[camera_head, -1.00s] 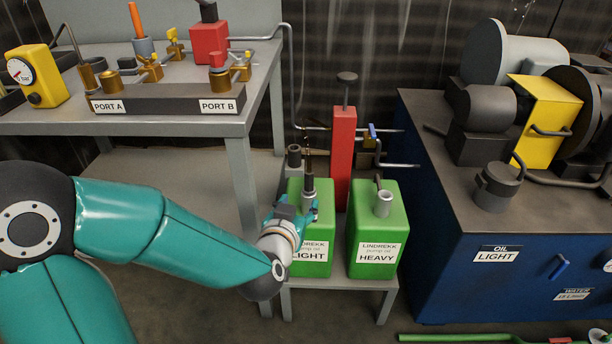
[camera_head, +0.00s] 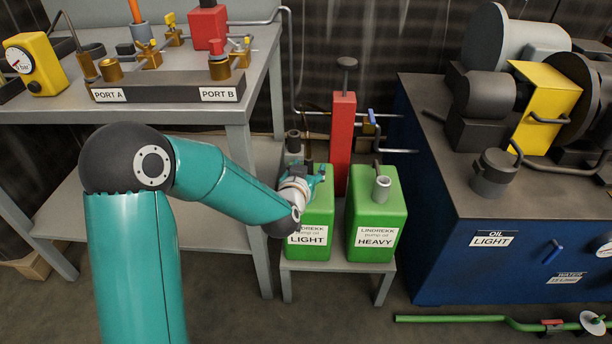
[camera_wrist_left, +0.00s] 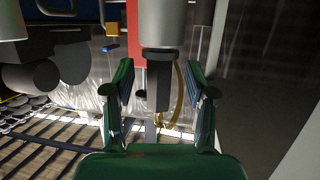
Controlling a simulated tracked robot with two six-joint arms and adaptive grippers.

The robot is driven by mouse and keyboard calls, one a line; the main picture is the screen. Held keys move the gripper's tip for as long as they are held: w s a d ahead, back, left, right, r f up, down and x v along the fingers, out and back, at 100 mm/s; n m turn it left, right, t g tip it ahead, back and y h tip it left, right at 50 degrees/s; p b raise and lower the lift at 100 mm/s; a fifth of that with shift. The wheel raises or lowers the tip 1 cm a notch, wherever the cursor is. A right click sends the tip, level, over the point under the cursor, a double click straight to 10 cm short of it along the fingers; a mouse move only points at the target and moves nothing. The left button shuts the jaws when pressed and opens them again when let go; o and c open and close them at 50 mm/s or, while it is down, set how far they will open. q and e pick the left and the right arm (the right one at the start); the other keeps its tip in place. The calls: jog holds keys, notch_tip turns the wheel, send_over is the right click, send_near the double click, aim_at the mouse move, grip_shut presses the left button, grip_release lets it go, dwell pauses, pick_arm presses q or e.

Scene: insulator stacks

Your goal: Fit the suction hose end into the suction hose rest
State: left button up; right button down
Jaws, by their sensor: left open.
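The suction hose end is a dark upright piece (camera_head: 308,151) above the green LIGHT oil canister (camera_head: 318,215) in the head view. In the left wrist view the dark hose end (camera_wrist_left: 159,82) sits at a grey neck (camera_wrist_left: 163,25), with a brown hose curving beside it. My left gripper (camera_head: 314,178) is at the canister's top and hides its neck in the head view. In the left wrist view its open fingers (camera_wrist_left: 158,72) stand on both sides of the hose end. A dark short cylinder (camera_head: 293,141) behind the canister may be the hose rest; I cannot tell. My right gripper is not in view.
The green HEAVY canister (camera_head: 375,215) stands close on the right, on the same low stand (camera_head: 340,267). A red column (camera_head: 342,140) rises behind. The PORT bench (camera_head: 235,117) is left; the blue pump unit (camera_head: 475,265) is right.

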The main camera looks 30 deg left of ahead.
pick_arm(q)
jog(key=shift+w+a+f, duration=0.1)
jog(key=shift+w+a, duration=0.05)
jog(key=shift+w, duration=0.15)
grip_shut()
